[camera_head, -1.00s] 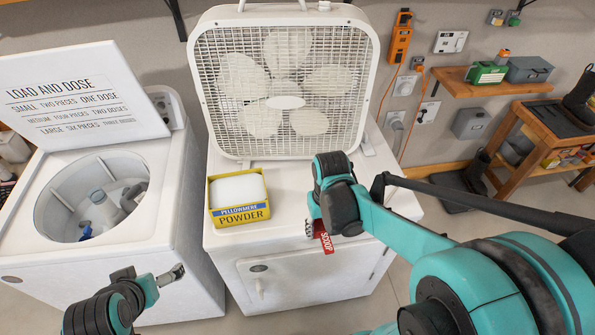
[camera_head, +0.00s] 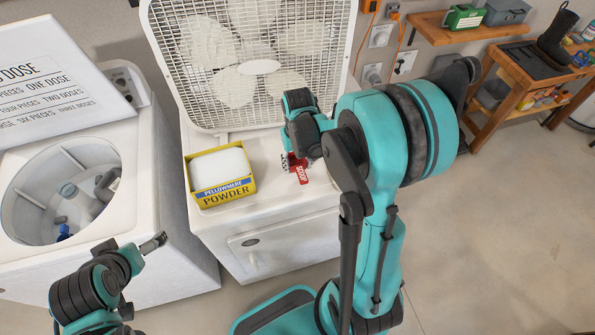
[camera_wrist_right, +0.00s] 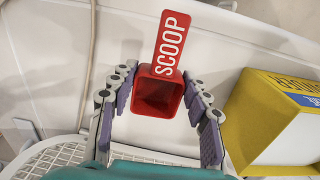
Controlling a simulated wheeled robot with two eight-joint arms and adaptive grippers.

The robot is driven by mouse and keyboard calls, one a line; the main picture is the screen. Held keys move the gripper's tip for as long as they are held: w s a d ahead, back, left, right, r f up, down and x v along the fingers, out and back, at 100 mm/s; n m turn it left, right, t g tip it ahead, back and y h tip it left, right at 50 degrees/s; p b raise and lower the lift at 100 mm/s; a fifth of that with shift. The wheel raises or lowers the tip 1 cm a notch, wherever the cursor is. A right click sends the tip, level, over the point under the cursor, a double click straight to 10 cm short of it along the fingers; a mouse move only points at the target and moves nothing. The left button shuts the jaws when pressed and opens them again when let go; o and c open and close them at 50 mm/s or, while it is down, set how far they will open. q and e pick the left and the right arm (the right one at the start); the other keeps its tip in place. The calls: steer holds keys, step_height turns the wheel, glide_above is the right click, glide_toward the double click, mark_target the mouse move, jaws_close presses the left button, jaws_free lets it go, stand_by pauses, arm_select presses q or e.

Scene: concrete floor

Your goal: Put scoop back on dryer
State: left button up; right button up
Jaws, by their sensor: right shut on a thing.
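The red scoop (camera_head: 300,171), lettered SCOOP on its handle, is in my right gripper (camera_head: 287,162) above the front part of the white dryer's (camera_head: 320,192) top. In the right wrist view the open cup of the scoop (camera_wrist_right: 158,92) sits between the purple-padded fingers of the right gripper (camera_wrist_right: 158,128), its handle pointing away. I cannot tell whether the scoop touches the dryer top. My left gripper (camera_head: 153,243) hangs in front of the washer, apart from the scoop; its finger opening is unclear.
A yellow powder box (camera_head: 222,192) stands on the dryer, left of the scoop; it also shows at the right in the right wrist view (camera_wrist_right: 262,120). A white box fan (camera_head: 259,67) stands behind. An open washer (camera_head: 150,190) is at left. Open floor (camera_head: 500,240) lies right.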

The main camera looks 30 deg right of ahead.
mark_target(298, 170)
steer(key=shift+w+f+b, duration=0.1)
steer(key=shift+f+b, duration=0.5)
steer(key=shift+f, duration=1.5)
steer(key=o, duration=0.6)
steer(key=shift+f, duration=0.15)
steer(key=o, duration=0.5)
steer(key=shift+c, duration=0.2)
